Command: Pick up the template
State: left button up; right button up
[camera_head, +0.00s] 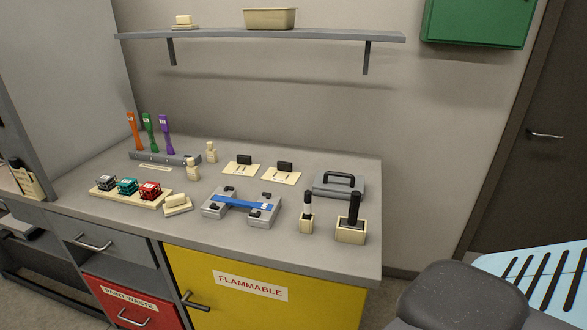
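No object on the grey workbench (300,258) is labelled as a template, so I cannot tell for sure which one it is. A grey block with a black arched handle (340,186) sits at the back right. Two flat cream plates with black knobs, the left plate (238,170) and the right plate (281,178), lie near the back middle. A grey fixture (214,207) at the front middle holds a flat blue bar (243,203). Neither of my grippers is in view.
Grey, teal and red lattice cubes stand on a cream tray (152,202). Orange, green and purple tools stand in a grey rack (178,160). Black-handled tools stand in cream holders at right, including a brush holder (349,236). A dark seat (463,297) is at lower right.

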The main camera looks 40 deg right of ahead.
aim_at(284, 170)
jog(key=l, duration=2.65)
jog(key=i+l, duration=0.1)
jog(key=l, duration=2.55)
